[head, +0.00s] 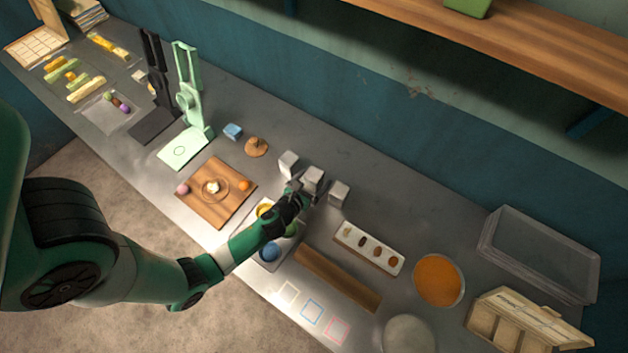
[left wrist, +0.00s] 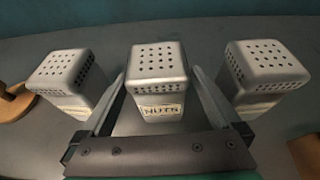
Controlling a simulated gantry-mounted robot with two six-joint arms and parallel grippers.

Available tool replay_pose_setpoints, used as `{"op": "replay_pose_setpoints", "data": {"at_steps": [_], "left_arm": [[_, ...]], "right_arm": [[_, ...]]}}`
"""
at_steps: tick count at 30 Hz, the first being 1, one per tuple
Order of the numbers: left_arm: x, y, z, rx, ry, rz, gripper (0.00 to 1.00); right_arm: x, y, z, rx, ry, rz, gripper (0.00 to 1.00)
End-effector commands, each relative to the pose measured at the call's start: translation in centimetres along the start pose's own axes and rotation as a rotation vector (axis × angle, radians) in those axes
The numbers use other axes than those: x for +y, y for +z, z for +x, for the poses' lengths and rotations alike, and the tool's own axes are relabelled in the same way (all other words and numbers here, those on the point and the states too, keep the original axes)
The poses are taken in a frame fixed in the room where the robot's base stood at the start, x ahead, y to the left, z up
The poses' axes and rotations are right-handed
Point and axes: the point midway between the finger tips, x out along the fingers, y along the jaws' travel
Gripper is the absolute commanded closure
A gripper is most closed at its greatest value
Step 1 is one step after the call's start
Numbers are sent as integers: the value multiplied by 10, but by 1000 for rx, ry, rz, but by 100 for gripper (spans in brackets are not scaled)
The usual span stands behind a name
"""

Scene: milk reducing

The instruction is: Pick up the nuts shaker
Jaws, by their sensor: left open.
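The nuts shaker (left wrist: 158,82) is a metal box with a holed top and a label reading NUTS, in the middle of the left wrist view. It stands upright on the counter between two similar shakers. In the head view the nuts shaker (head: 313,178) is the middle one of the row. My left gripper (left wrist: 160,95) is open, with one finger on each side of the nuts shaker; I cannot tell whether they touch it. In the head view the left gripper (head: 308,193) partly covers the shaker's lower part. My right gripper is not in view.
One shaker (left wrist: 72,80) stands close on the left and another (left wrist: 264,75) close on the right. A white tray with small samples (head: 368,249), a wooden board (head: 215,205) and a bowl of orange contents (head: 438,280) lie nearby. Clear bins (head: 540,250) stand at the right.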

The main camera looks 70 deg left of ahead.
Motion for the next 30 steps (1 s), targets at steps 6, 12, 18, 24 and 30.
{"op": "replay_pose_setpoints", "data": {"at_steps": [6, 12, 18, 24, 30], "left_arm": [[0, 0, 2, 0, 0, 0, 3], [0, 0, 1, 0, 0, 0, 37], [0, 0, 1, 0, 0, 0, 73], [0, 0, 1, -1, -1, 0, 100], [0, 1, 1, -1, -1, 0, 100]], "right_arm": [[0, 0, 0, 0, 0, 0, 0], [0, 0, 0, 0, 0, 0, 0], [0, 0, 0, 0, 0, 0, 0], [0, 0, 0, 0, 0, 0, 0], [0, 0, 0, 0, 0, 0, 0]]}}
